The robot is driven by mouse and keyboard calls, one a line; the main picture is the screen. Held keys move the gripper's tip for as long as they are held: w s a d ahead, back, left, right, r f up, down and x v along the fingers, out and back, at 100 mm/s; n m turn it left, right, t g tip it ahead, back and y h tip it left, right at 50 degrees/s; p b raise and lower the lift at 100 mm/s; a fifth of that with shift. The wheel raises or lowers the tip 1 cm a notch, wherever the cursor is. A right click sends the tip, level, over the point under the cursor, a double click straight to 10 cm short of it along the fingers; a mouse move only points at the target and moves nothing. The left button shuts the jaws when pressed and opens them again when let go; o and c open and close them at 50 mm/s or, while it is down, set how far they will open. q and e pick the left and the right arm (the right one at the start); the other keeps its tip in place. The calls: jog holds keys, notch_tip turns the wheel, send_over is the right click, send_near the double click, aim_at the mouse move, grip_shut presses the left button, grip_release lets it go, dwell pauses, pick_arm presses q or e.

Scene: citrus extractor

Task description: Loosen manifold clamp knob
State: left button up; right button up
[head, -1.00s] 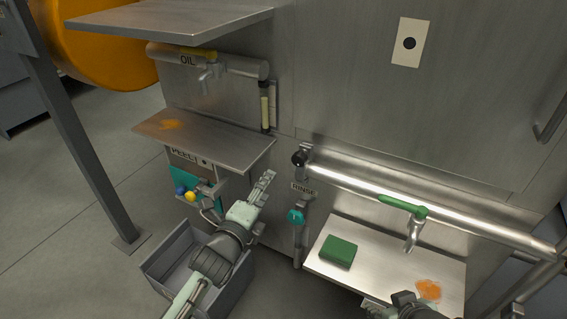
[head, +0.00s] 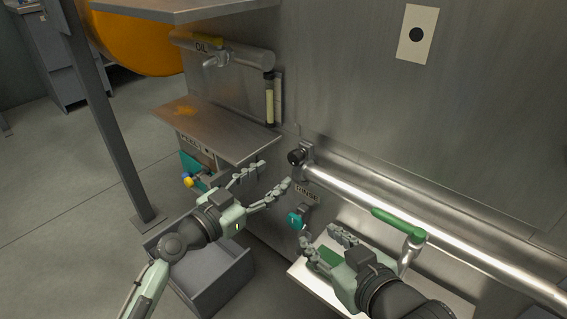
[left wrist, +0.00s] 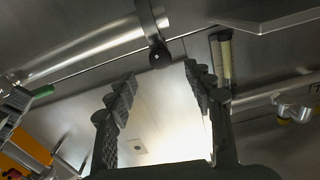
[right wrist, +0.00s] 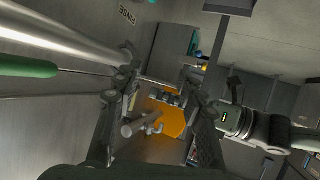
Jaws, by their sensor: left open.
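The black clamp knob (head: 295,157) sits at the left end of the shiny rinse pipe (head: 400,210), beside a metal clamp (head: 307,153). My left gripper (head: 274,174) is open and empty, just below and left of the knob, apart from it. In the left wrist view the knob (left wrist: 160,57) shows beyond the fingertips, between the two fingers (left wrist: 159,72). My right gripper (head: 318,236) is open and empty, below the pipe and over the white sink shelf; its spread fingers also show in the right wrist view (right wrist: 157,76).
A teal valve handle (head: 296,221) hangs below the knob, between my grippers. A green lever (head: 398,222) stands on the pipe near my right gripper. The peel shelf (head: 215,130) is left of my left gripper, with a grey bin (head: 215,283) below.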

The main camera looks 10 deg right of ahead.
aim_at(292, 159)
pick_arm(q)
jog(key=x, duration=0.7)
jog(key=shift+w+d+r+p, duration=0.2)
jog(key=shift+d+r+p, duration=0.1)
jog(key=shift+p, duration=0.1)
pick_arm(e)
jog(key=d+f+g, duration=0.1)
jog(key=s+d+f+g, duration=0.1)
jog(key=shift+s+d+f+h, duration=0.15)
jog(key=shift+s+f+h, duration=0.15)
jog(key=shift+h, duration=0.1)
pick_arm(q)
jog(key=shift+c, duration=0.3)
